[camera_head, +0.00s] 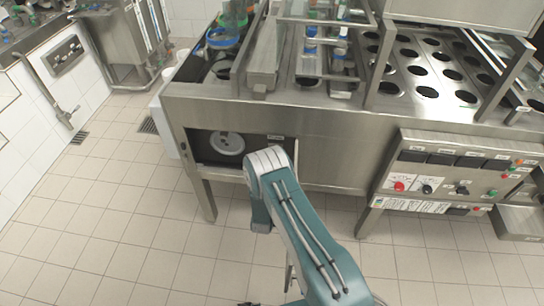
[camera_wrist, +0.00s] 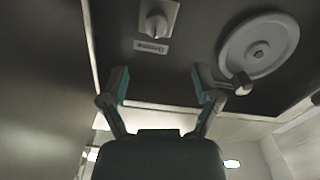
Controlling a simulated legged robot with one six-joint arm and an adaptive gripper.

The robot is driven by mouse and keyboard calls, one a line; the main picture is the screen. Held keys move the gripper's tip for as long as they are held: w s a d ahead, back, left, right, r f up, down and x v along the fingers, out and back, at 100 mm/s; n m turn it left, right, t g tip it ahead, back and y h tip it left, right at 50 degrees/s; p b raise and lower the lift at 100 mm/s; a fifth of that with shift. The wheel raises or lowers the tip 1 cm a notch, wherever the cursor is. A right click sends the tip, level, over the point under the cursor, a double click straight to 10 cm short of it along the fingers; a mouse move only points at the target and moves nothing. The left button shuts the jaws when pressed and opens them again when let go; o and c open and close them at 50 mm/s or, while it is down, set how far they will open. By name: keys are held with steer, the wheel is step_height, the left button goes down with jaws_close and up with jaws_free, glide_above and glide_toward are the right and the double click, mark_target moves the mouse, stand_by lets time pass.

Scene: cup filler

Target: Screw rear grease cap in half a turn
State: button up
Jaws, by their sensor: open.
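A pale grease cap (camera_wrist: 157,22) with a raised grip sits on a square plate at the top of the wrist view, beside a small label (camera_wrist: 151,46). I cannot tell from the picture whether it is the rear one. My gripper (camera_wrist: 158,80) is open and empty, its two fingers spread wide below the cap in the picture and apart from it. In the head view my wrist and arm reach to the machine's open front bay, and the gripper and the cap are hidden behind them.
A round handwheel (camera_wrist: 260,48) with a knob handle (camera_wrist: 243,83) is right of the cap; the right fingertip appears close to that knob. The handwheel also shows in the head view (camera_head: 227,143) inside the bay. A control panel (camera_head: 446,180) is farther right.

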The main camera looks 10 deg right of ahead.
steer(key=shift+d+x, duration=0.2)
steer(key=shift+x, duration=5.3)
steer(key=shift+s, duration=0.1)
steer(key=shift+a, duration=0.1)
jaws_close()
